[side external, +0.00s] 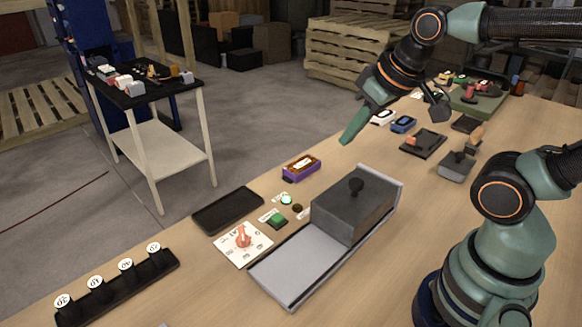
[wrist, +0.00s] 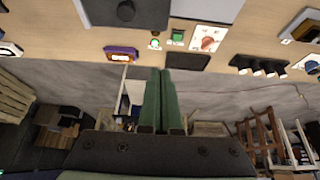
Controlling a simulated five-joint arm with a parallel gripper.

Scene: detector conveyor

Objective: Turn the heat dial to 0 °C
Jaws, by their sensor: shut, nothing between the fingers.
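The heat dial (side external: 243,238) is a reddish knob on a white square panel with printed marks, left of the grey metal tray in the side view. The dial also shows at the top right in the wrist view (wrist: 208,43). The setting that it points to is too small to read. My gripper (side external: 352,128) is shut and empty, with green fingers. It is high above the far edge of the table, up and right of the dial and well apart from it. In the wrist view the fingers (wrist: 164,75) lie together.
A dark grey box with a knob (side external: 352,207) sits on the metal tray (side external: 290,272). A green button (side external: 277,219) and an empty black tray (side external: 228,209) stand close to the dial. A purple device (side external: 301,167) lies farther back. A black rack (side external: 117,287) holds several numbered pieces.

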